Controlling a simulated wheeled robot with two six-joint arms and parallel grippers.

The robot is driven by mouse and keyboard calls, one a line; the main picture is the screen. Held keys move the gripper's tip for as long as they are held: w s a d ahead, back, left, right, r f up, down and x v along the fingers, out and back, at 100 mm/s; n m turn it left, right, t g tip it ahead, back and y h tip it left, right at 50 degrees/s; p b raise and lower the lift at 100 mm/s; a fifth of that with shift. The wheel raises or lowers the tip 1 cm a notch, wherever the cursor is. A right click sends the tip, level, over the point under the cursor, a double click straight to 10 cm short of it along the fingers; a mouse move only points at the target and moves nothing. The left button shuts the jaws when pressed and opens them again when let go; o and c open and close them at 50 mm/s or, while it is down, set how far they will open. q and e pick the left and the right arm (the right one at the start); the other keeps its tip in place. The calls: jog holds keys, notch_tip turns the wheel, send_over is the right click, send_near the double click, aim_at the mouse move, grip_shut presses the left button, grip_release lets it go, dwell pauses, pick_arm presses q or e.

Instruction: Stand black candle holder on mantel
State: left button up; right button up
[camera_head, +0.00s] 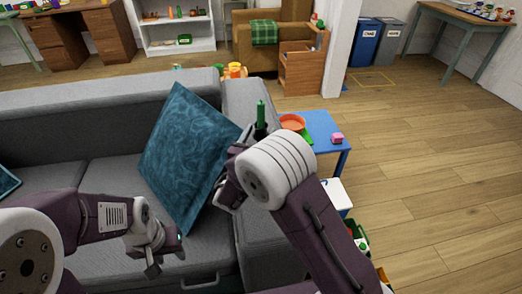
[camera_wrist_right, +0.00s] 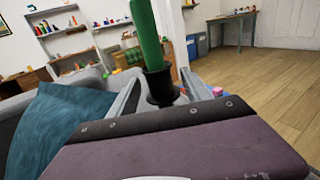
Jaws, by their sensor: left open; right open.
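The black candle holder (camera_head: 261,132) carries an upright green candle (camera_head: 261,113) and shows just beyond my right wrist, by the grey sofa's right arm. In the right wrist view the holder (camera_wrist_right: 161,88) is between the two fingers of my open right gripper (camera_wrist_right: 163,94), its candle (camera_wrist_right: 148,36) leaning slightly left in the picture. Whether the fingers touch it, and what its base rests on, is hidden. My left gripper (camera_head: 167,250) is open and empty above the sofa seat. I see no mantel in either view.
The grey sofa (camera_head: 100,170) with a teal cushion (camera_head: 187,155) fills the left. A blue table (camera_head: 325,125) with an orange pan (camera_head: 292,122) and a pink block (camera_head: 337,138) stands right of the sofa. Wooden floor (camera_head: 440,170) is clear at right.

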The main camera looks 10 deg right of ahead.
grip_shut()
dwell(1.4)
